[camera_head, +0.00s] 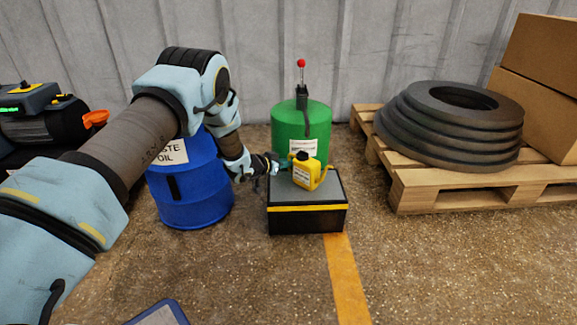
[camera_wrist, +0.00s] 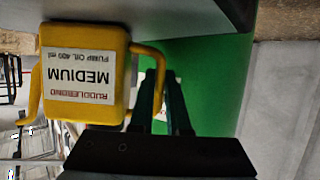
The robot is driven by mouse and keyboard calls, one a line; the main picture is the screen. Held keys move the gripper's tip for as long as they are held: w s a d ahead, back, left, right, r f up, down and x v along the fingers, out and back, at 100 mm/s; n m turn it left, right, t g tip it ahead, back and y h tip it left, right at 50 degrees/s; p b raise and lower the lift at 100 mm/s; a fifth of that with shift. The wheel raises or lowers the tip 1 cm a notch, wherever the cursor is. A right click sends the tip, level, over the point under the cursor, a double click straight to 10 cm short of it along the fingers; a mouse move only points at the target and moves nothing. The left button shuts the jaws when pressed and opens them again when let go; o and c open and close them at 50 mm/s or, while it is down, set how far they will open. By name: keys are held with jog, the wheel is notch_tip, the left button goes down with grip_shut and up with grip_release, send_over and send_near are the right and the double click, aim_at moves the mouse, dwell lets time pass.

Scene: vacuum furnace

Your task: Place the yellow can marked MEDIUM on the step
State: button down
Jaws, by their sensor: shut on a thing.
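The yellow can (camera_head: 305,172) has a white label, which reads MEDIUM in the wrist view (camera_wrist: 80,60), where it appears upside down. It is over the grey top of the step (camera_head: 307,208), a dark box with a yellow band along its front edge. I cannot tell whether the can's base touches the step. My gripper (camera_head: 277,163) comes in from the left. In the wrist view its dark fingers (camera_wrist: 160,92) are shut on the can's handle, beside the can's body. The grey step surface (camera_wrist: 180,12) shows along the top there.
A green tank (camera_head: 300,125) with a red-knobbed lever stands close behind the step. A blue waste oil drum (camera_head: 190,190) is on the left, near my arm. A wooden pallet (camera_head: 440,195) with stacked black rings is on the right. The floor in front is mostly clear.

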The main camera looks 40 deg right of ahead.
jog(key=c, duration=0.9)
grip_release()
jog(key=shift+f, duration=0.1)
jog(key=shift+a+r, duration=0.15)
jog(key=shift+r, duration=0.15)
jog(key=p+v, duration=0.5)
jog(key=v, duration=0.6)
jog(key=shift+a, duration=0.25)
jog(key=shift+r, duration=0.1)
